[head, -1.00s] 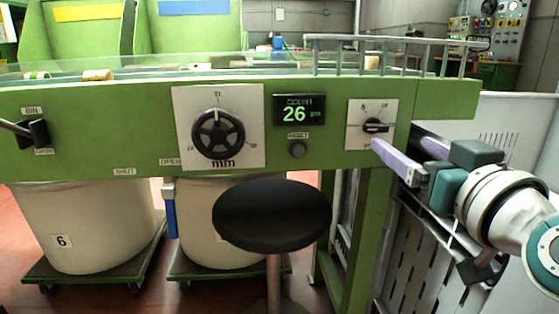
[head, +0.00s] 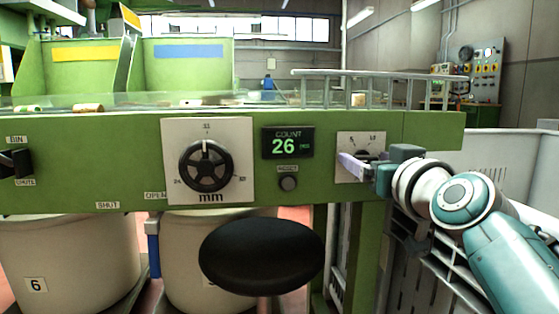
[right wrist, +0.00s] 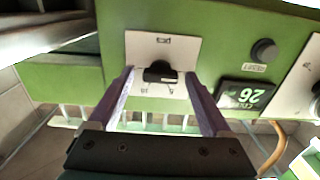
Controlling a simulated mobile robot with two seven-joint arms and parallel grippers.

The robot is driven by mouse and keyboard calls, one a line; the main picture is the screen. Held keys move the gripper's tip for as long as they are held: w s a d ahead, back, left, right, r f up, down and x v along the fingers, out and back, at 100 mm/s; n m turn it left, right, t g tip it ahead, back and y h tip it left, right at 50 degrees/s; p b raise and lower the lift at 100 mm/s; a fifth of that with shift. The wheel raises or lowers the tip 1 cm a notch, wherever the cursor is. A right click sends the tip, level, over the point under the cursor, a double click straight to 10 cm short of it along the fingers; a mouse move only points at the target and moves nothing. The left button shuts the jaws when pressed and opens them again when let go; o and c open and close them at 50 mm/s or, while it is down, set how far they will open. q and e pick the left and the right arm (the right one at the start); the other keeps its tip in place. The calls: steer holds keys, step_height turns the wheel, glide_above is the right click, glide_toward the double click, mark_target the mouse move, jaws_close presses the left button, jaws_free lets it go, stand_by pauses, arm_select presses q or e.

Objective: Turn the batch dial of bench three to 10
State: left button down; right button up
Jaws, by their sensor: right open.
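The batch dial is a small black knob (right wrist: 160,72) on a white plate (right wrist: 138,50) with marks around it. In the head view its plate (head: 346,143) is at the right of the green bench front, and the knob is partly hidden by my gripper. The right wrist view shows the panel upside down; I cannot tell which mark the knob points to. My right gripper (right wrist: 160,77) is open, its lavender fingers on either side of the knob, with gaps visible. In the head view my right gripper (head: 356,162) is at the plate. My left gripper is not in view.
A COUNT display (head: 288,143) reads 26, with a black reset button (head: 288,184) below. A larger black mm handwheel (head: 206,165) is further left. A black stool (head: 262,256) stands in front. A metal rail (head: 385,76) runs along the bench top.

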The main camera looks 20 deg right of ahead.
steer(key=shift+c, duration=0.4)
jaws_close()
stand_by(0.4)
